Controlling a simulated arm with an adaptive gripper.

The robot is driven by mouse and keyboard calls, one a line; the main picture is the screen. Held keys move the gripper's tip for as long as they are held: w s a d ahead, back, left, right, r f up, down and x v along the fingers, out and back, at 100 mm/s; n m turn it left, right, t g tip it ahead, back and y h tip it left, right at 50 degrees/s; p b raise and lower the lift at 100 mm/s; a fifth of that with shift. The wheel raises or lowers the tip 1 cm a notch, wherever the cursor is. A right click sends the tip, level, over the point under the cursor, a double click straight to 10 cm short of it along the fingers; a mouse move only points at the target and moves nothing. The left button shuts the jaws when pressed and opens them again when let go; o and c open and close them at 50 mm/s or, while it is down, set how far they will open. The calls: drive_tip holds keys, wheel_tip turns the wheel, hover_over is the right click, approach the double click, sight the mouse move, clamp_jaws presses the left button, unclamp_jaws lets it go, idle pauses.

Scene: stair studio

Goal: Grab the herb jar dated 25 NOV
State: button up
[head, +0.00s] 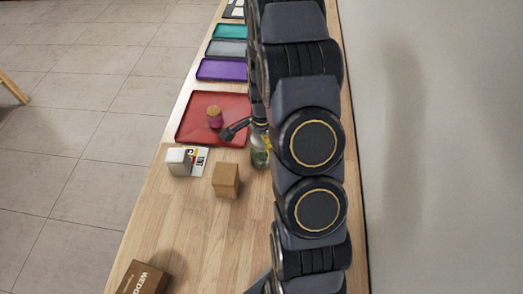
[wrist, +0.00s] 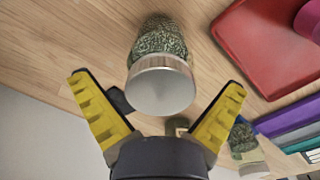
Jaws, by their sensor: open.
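A glass jar of green herbs with a silver lid (wrist: 160,85) is between the spread yellow fingers of my gripper (wrist: 158,82) in the wrist view. The fingers are open, with a gap on each side of the lid. A second herb jar with a pale lid (wrist: 246,148) is at the lower right, beyond the right finger. No 25 NOV date can be read on either jar. In the head view a herb jar (head: 260,153) stands on the wooden counter beside my gripper (head: 249,135), partly hidden by my arm.
A white box (head: 178,161) and a cardboard box (head: 226,180) stand nearer. Purple (head: 222,70), grey and teal trays lie behind. A wall borders the right.

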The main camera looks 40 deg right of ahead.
drive_tip(key=c, duration=1.3)
drive_tip(key=shift+o, duration=0.2)
drive_tip(key=shift+r, duration=0.1)
